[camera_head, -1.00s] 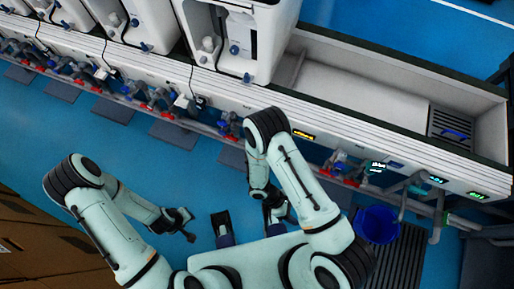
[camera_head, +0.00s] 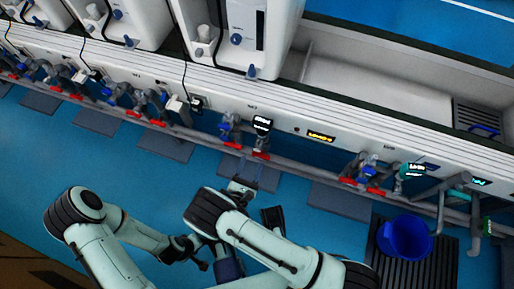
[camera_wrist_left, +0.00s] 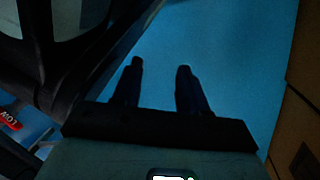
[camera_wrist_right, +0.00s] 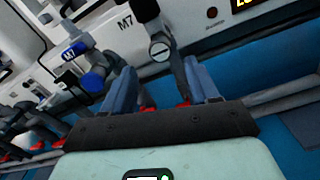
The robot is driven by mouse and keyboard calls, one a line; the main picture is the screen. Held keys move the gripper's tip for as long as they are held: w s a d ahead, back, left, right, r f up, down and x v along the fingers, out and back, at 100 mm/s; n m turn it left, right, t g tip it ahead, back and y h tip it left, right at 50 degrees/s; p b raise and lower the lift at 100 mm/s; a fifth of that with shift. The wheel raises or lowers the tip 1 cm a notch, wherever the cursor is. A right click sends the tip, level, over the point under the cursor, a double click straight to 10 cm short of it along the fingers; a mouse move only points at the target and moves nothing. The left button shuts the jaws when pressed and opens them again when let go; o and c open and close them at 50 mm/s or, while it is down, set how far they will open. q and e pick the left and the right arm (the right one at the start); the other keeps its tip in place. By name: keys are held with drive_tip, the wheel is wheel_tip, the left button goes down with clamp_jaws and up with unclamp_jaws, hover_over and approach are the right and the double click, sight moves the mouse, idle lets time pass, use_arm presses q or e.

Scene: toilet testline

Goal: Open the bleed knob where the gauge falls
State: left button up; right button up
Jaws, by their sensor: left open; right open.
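My right gripper (camera_head: 240,185) is open and empty in front of the pipe row at the station marked M7. In the right wrist view its fingers (camera_wrist_right: 165,75) point at the wall. A dark round-headed fitting (camera_wrist_right: 159,50) shows between them, apparently untouched. In the head view a dark gauge with a lit white display (camera_head: 262,124) stands beside blue valve parts (camera_head: 228,124). The gauge reading is too small to tell. My left gripper (camera_wrist_left: 160,68) is open and empty over the blue floor.
Red handles (camera_head: 260,155) line the low grey pipe. More valves (camera_head: 368,168) and a lit display (camera_head: 415,169) are to the right. A blue bucket (camera_head: 405,238) stands on a dark grate (camera_head: 437,265). Blue floor is clear in front.

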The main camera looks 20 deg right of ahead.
sight(257, 150)
use_arm(q)
drive_tip(key=shift+g, duration=0.6)
drive_tip(key=s+f, duration=0.1)
drive_tip(key=s+f+b, duration=0.1)
drive_tip(key=s, duration=0.1)
drive_tip(key=shift+s+a, duration=0.2)
drive_tip(key=shift+s, duration=0.05)
use_arm(e)
drive_tip(key=x, duration=0.7)
drive_tip(key=shift+w+d, duration=0.2)
drive_tip(key=shift+w, duration=0.1)
drive_tip(key=c, duration=1)
